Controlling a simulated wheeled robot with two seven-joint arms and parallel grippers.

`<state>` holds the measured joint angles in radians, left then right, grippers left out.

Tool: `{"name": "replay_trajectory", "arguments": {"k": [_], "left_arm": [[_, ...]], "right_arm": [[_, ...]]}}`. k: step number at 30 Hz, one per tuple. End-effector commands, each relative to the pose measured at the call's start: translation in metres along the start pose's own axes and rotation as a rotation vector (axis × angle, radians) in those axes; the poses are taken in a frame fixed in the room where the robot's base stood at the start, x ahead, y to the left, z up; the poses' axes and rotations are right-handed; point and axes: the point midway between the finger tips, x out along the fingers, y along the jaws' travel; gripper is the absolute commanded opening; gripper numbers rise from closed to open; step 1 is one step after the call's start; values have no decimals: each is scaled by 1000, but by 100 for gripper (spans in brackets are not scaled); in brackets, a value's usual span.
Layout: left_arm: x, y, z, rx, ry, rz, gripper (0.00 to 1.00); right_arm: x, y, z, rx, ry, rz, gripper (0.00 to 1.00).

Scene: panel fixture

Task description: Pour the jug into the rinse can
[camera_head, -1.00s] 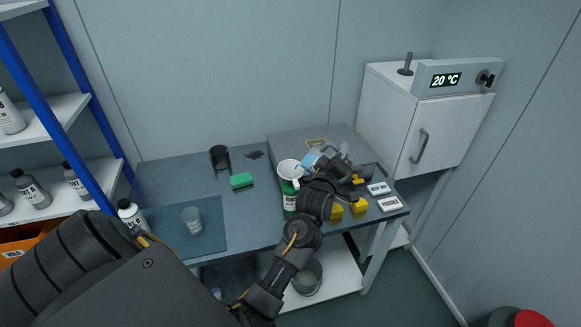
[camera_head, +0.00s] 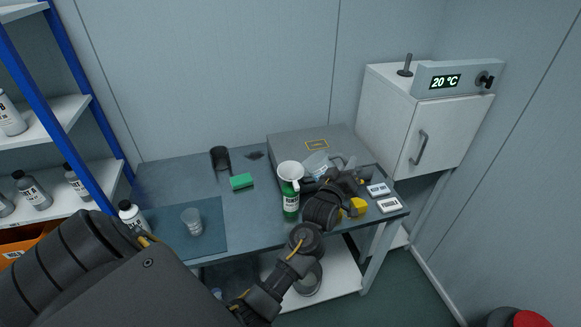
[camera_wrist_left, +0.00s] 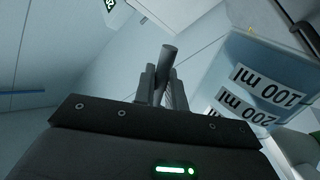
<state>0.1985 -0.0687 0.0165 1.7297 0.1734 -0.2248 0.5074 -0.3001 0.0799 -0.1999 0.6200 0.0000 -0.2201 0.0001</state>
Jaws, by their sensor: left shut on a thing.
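The jug (camera_head: 317,163) is clear, with a handle and black-on-white volume labels. It is right of the white funnel and looks tilted, though its exact angle is hard to tell. In the left wrist view the jug (camera_wrist_left: 265,80) fills the right side, with bluish contents and labels appearing upside down. My left gripper (camera_head: 343,174) is shut on the jug's handle; its fingers (camera_wrist_left: 166,82) close around a grey bar. A green can (camera_head: 291,202) with a white funnel (camera_head: 290,171) stands left of the gripper; its label is too small to read. My right gripper is out of view.
A grey case (camera_head: 290,143) lies behind the jug. A green sponge (camera_head: 241,181), a black holder (camera_head: 220,159) and a clear beaker (camera_head: 191,221) are on the left of the bench. White tags (camera_head: 389,204) and a yellow block (camera_head: 358,207) lie on the right.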

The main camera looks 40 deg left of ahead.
Motion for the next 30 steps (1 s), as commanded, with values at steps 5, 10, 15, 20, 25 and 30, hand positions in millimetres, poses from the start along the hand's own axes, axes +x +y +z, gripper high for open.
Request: {"name": "replay_trajectory", "arguments": {"k": [5, 10, 15, 20, 25, 30], "left_arm": [[0, 3, 4, 33, -7, 1, 0], [2, 12, 18, 144, -29, 2, 0], [3, 17, 40, 306, -60, 1, 0], [4, 17, 60, 454, -87, 1, 0], [3, 14, 74, 568, -108, 1, 0], [3, 13, 82, 626, -118, 0, 0]], "right_arm": [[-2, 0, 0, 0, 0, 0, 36], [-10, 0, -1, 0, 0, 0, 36], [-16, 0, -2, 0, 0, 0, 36], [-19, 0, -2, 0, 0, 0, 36], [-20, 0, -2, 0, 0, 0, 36], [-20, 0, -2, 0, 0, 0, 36]]}}
